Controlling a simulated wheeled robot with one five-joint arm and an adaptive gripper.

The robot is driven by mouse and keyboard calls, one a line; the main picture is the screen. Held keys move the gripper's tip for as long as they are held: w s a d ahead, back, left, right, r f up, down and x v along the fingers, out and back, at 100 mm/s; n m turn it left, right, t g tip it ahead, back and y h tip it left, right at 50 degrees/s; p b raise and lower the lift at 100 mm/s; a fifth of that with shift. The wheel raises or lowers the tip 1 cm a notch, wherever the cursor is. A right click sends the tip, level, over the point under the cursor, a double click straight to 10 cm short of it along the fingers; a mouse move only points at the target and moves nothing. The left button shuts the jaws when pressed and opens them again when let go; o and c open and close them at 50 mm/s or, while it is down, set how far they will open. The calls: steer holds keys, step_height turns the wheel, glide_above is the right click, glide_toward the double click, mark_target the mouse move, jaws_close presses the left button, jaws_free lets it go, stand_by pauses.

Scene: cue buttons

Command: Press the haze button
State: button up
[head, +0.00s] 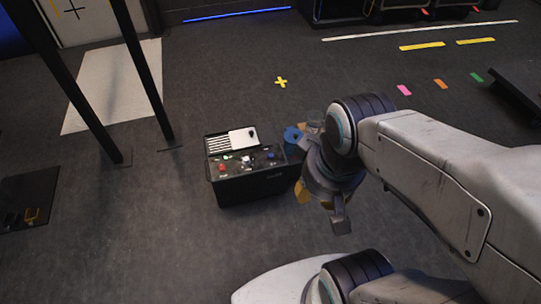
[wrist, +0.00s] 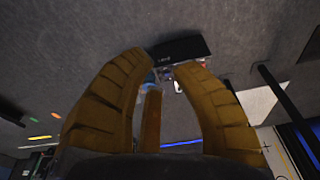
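A black control box (head: 252,187) stands on the floor left of my gripper in the head view. Its top carries small buttons: a red one (head: 222,167), a white one (head: 247,159), a blue one (head: 270,155) and a small green one (head: 227,156). Their labels are too small to read, so I cannot tell which is haze. My gripper (wrist: 163,64) has its yellow fingers apart with nothing held between them. In the wrist view the box (wrist: 180,47) appears beyond the fingertips, which partly hide its buttons. In the head view the gripper is close beside the box's right end.
A white sheet with dark stripes (head: 242,138) is at the box's back edge. A blue round thing (head: 292,134) shows behind its right end. Black posts (head: 148,82) stand to the left. A yellow cross (head: 281,82) marks the floor, which is clear behind the box.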

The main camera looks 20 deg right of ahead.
jaws_close()
steer(key=shift+c, duration=1.9)
jaws_free()
